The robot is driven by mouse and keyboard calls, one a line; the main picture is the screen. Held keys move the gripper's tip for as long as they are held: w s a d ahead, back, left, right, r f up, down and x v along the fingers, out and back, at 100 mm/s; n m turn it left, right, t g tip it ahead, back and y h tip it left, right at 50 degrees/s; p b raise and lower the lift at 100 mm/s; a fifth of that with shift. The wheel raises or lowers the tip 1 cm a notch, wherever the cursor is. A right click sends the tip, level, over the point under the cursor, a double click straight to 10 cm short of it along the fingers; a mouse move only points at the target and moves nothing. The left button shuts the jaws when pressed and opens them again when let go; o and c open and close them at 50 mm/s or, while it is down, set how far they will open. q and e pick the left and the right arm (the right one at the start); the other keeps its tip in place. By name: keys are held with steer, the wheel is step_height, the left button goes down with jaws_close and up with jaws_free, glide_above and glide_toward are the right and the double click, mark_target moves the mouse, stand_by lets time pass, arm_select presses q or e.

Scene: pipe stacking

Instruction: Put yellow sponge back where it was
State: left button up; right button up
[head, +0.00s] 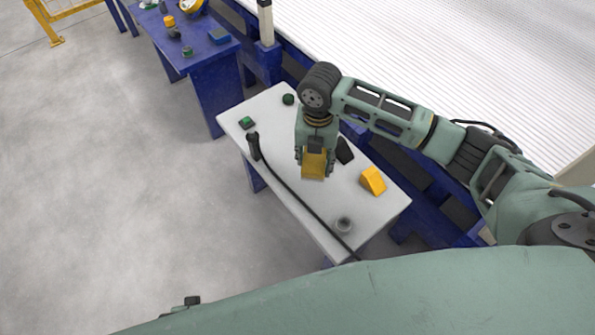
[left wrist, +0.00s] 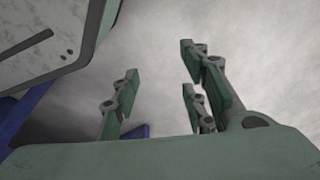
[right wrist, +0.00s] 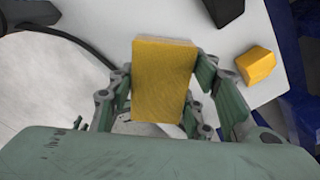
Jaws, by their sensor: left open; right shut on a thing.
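The yellow sponge (head: 314,165) is a dull yellow block held in my right gripper (head: 315,172), over the white table (head: 240,117). In the right wrist view the sponge (right wrist: 163,80) stands between the fingers of my right gripper (right wrist: 165,95), which are shut on its sides. A gap between the sponge and the tabletop cannot be judged exactly. My left gripper (left wrist: 160,95) is open and empty in the left wrist view, with grey floor behind it. In the head view the left gripper is not clearly visible.
A brighter orange-yellow block (head: 373,181) lies to the right on the table. A black tool with a cable (head: 290,190), a grey ring (head: 343,225), a black object (head: 344,150) and green items (head: 247,122) also lie there. A blue table (head: 205,60) stands behind.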

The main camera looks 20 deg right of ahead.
mark_target(297, 175)
steer(key=a+f, duration=0.1)
steer(key=w+a+f, duration=0.1)
steer(key=w+a, duration=0.1)
steer(key=a, duration=0.1)
steer(key=shift+f+b, duration=0.4)
arm_select(q)
step_height(297, 175, up, 7)
steer(key=w+b, duration=0.1)
steer(key=w, duration=0.1)
steer(key=shift+w+d+f, duration=0.15)
steer(key=shift+w, duration=0.15)
arm_select(e)
steer(key=shift+f, duration=1.9)
steer(key=shift+f, duration=0.1)
steer(key=o, duration=1.1)
steer(key=shift+r, duration=0.3)
arm_select(q)
steer(key=s+f+p, duration=0.2)
steer(key=s+f, duration=0.1)
steer(key=f, duration=0.5)
steer(key=shift+s+a+p, duration=0.25)
steer(key=shift+s+p, duration=0.05)
arm_select(e)
step_height(297, 175, up, 12)
steer(key=shift+f, duration=0.2)
